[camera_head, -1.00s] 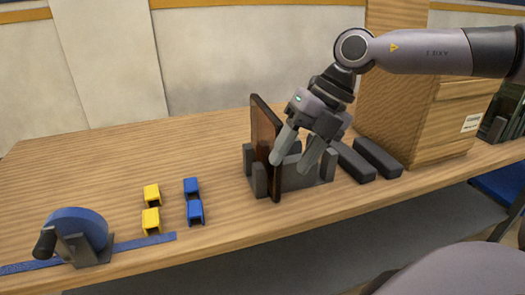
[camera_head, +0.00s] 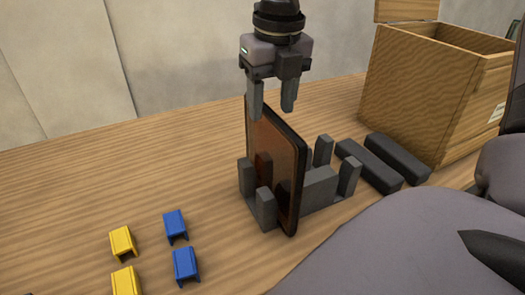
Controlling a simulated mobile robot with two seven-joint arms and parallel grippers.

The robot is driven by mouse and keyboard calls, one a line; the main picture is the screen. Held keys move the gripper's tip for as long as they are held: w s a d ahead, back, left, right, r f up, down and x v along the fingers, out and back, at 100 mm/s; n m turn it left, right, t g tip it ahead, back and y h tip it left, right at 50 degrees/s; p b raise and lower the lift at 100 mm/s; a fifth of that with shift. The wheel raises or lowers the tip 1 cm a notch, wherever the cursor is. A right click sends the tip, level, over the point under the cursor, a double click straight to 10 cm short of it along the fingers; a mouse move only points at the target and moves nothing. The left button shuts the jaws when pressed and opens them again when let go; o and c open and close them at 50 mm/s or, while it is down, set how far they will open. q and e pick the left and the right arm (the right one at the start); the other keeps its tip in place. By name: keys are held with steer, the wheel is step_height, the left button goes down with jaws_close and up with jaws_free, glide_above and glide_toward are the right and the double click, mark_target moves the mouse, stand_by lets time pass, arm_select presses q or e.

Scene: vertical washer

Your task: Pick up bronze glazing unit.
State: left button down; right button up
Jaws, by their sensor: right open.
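The bronze glazing unit (camera_head: 274,158) is a dark-framed, brownish glass panel. It stands upright in the left part of a grey slotted rack (camera_head: 322,188) on the wooden table. My right gripper (camera_head: 273,108) points down at the panel's top edge, with its two fingers apart. One finger shows near the top left corner of the panel and the other stands along the top edge. I cannot tell whether the fingers touch it or straddle it. My left gripper is not in view.
Two dark grey bars (camera_head: 382,160) lie right of the rack. An open wooden box (camera_head: 425,95) stands behind them. Two yellow clips (camera_head: 122,243) and two blue clips (camera_head: 186,264) lie at the front left. My own arm fills the lower right. The table's left side is clear.

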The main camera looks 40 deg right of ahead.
mark_target(270, 134)
step_height(270, 134, down, 7)
jaws_close()
stand_by(0.4)
steer(key=shift+w+r, duration=0.15)
stand_by(1.2)
